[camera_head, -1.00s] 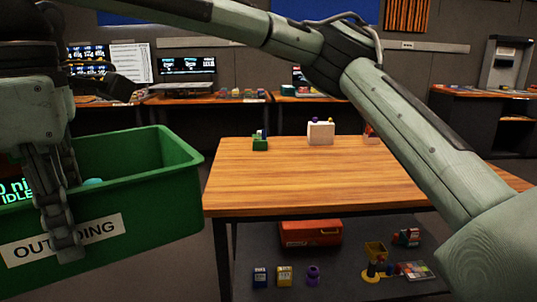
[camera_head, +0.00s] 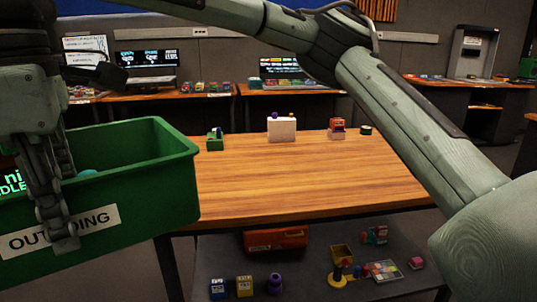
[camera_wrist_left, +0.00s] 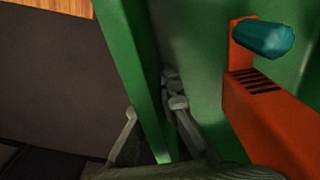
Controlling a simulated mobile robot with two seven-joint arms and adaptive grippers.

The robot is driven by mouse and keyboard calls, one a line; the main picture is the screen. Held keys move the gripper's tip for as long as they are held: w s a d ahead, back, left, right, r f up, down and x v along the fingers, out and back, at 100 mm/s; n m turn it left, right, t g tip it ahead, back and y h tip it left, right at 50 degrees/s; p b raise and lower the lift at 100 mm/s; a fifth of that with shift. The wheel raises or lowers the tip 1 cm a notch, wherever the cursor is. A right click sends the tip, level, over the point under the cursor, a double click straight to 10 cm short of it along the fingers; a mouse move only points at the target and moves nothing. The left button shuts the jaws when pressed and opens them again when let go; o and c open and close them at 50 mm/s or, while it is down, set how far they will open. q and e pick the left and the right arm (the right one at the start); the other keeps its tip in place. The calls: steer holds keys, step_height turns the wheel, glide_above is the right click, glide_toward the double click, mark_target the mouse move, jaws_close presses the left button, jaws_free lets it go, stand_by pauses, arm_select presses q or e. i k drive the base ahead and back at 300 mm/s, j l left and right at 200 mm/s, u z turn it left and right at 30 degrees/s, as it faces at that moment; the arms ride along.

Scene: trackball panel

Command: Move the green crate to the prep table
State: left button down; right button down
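The green crate (camera_head: 135,220), labelled OUTGOING, is held up at the lower left of the head view, its right end overlapping the near left part of the wooden prep table (camera_head: 300,185). The left wrist view shows the crate's rim (camera_wrist_left: 130,65) between the fingers of my left gripper (camera_wrist_left: 152,107), which looks shut on that wall. An orange object (camera_wrist_left: 265,115) and a teal cylinder (camera_wrist_left: 262,38) are inside the crate. The crate's underside is hidden.
A white box (camera_head: 282,131), a green item (camera_head: 215,141) and a red item (camera_head: 337,129) stand along the table's far edge. Its middle and front are clear. A red toolbox (camera_head: 275,240) and several small items lie on the lower shelf. Desks line the back wall.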

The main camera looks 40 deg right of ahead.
mark_target(389, 172)
steer(key=i+l+z, duration=0.1)
steer(key=l, duration=0.3)
steer(key=i+l+z, duration=0.1)
steer(key=l, duration=0.3)
steer(key=i+l+z, duration=0.1)
steer(key=l, duration=0.25)
steer(key=l+z, duration=0.1)
steer(key=l, duration=0.35)
steer(key=i+l+z, duration=0.15)
steer(key=l, duration=0.25)
steer(key=i+l+z, duration=0.1)
steer(key=l, duration=0.35)
steer(key=i+l+z, duration=0.15)
steer(key=l, duration=0.3)
steer(key=i+l+z, duration=0.1)
steer(key=i+l, duration=0.05)
steer(key=l, duration=0.05)
